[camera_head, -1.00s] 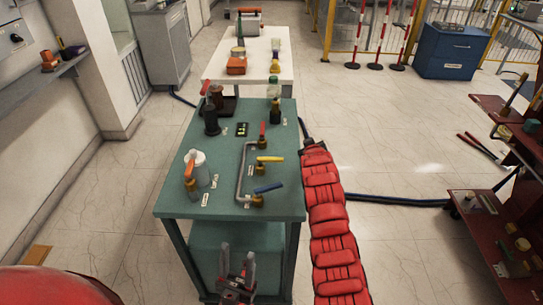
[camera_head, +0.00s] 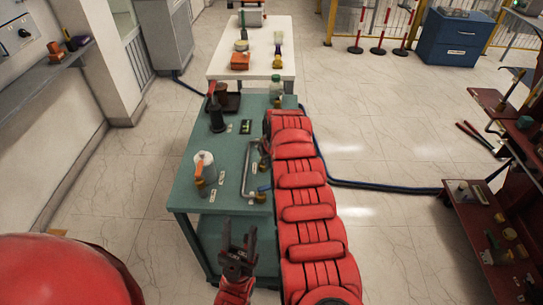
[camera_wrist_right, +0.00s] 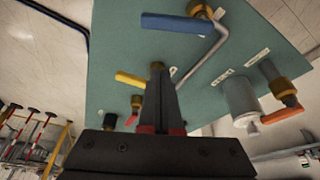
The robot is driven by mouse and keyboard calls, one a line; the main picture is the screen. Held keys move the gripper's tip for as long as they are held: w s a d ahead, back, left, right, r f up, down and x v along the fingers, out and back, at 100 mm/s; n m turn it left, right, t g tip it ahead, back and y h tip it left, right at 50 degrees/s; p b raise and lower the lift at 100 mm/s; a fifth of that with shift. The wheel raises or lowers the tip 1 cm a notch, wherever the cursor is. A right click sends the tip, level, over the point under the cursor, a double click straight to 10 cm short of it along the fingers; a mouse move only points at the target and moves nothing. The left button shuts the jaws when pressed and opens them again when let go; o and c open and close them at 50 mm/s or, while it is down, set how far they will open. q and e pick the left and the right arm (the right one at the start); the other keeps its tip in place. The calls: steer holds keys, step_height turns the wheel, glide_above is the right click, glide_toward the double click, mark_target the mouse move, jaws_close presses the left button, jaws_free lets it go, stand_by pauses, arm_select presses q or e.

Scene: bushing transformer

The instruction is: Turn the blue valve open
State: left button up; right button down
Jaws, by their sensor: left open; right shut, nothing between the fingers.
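The blue valve handle (camera_wrist_right: 185,24) lies across its brass body (camera_wrist_right: 200,9) at the top of the right wrist view. In the head view only a bit of the blue handle (camera_head: 264,188) shows beside my right arm. My right gripper (camera_wrist_right: 160,78) is shut and empty, its fingers pointing at the table below the blue handle and apart from it in the picture. The yellow valve handle (camera_wrist_right: 130,80) is just left of the fingertips, its body mostly hidden by them. My left gripper (camera_head: 238,235) is open and empty at the table's front edge.
A black bottle (camera_head: 216,115) stands farther back. A white table (camera_head: 270,65) is behind. A red shelf (camera_head: 480,225) stands at right.

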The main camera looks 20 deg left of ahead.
steer(key=shift+d+b+x, duration=0.2)
steer(key=shift+b+x, duration=0.15)
steer(key=shift+x, duration=0.7)
steer(key=shift+b+x, duration=0.4)
steer(key=shift+x, duration=0.45)
steer(key=shift+s+a+r+p, duration=0.15)
steer(key=shift+s+a+p, duration=0.05)
steer(key=shift+p, duration=0.3)
steer(key=shift+s+d+p, duration=0.25)
steer(key=shift+s+p, duration=0.05)
steer(key=shift+p, duration=0.25)
steer(key=shift+s+d+r+p, duration=0.2)
steer(key=shift+s+d+p, duration=0.25)
steer(key=shift+p, duration=0.25)
steer(key=shift+d+f, duration=0.2)
steer(key=shift+d, duration=0.05)
steer(key=shift+s+d+p, duration=0.35)
steer(key=shift+s+p, duration=0.1)
steer(key=shift+s, duration=0.15)
